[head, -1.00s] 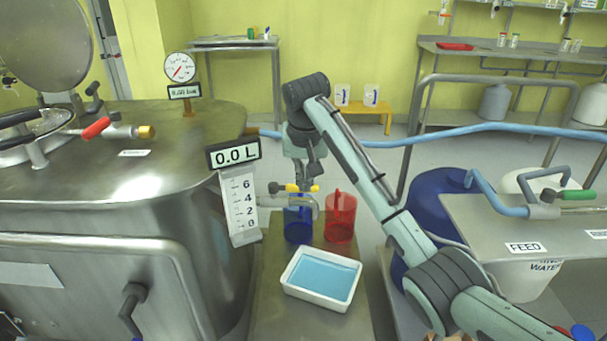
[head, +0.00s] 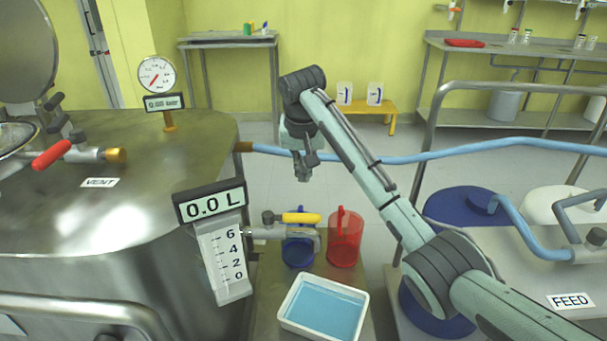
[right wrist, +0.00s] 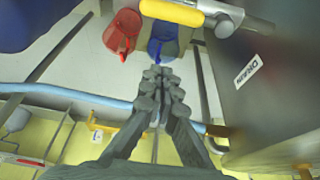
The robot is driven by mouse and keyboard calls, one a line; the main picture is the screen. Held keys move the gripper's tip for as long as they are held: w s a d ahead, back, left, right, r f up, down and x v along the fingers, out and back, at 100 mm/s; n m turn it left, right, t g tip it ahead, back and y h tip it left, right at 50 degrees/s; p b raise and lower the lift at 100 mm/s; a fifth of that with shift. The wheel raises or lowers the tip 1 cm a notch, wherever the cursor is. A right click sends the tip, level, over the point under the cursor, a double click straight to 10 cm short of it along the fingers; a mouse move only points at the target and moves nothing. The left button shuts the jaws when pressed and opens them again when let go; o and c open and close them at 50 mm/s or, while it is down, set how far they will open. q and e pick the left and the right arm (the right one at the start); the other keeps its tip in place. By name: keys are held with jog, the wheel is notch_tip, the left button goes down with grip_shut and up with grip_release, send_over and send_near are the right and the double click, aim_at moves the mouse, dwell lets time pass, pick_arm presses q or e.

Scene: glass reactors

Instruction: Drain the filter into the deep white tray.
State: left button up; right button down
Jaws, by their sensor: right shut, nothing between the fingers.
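The deep white tray (head: 290,318) stands on a low bench below the drain outlet and holds blue liquid. The drain valve with a yellow handle (head: 301,218) sits on a pipe from the vessel; the handle lies along the pipe. The level gauge (head: 222,262) beside it carries a display reading 0.0 L (head: 212,205). My right gripper (head: 302,178) is shut and empty, above and behind the valve, apart from it. In the right wrist view the shut fingers (right wrist: 157,75) point toward the blue jug, with the yellow handle (right wrist: 172,12) beyond. My left gripper is not in view.
A blue jug (head: 298,252) and a red jug (head: 345,240) stand behind the tray. The steel vessel (head: 130,215) fills the left. A blue hose (head: 450,153) crosses behind my right arm. A bench marked FEED (head: 571,301) is at right.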

aim_at(292, 218)
pick_arm(q)
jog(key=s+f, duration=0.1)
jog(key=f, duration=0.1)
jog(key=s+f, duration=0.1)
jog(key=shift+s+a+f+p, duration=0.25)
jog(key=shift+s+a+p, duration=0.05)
jog(key=shift+p, duration=0.1)
pick_arm(e)
notch_tip(292, 218, down, 8)
jog(key=s, duration=0.1)
jog(key=shift+s, duration=0.15)
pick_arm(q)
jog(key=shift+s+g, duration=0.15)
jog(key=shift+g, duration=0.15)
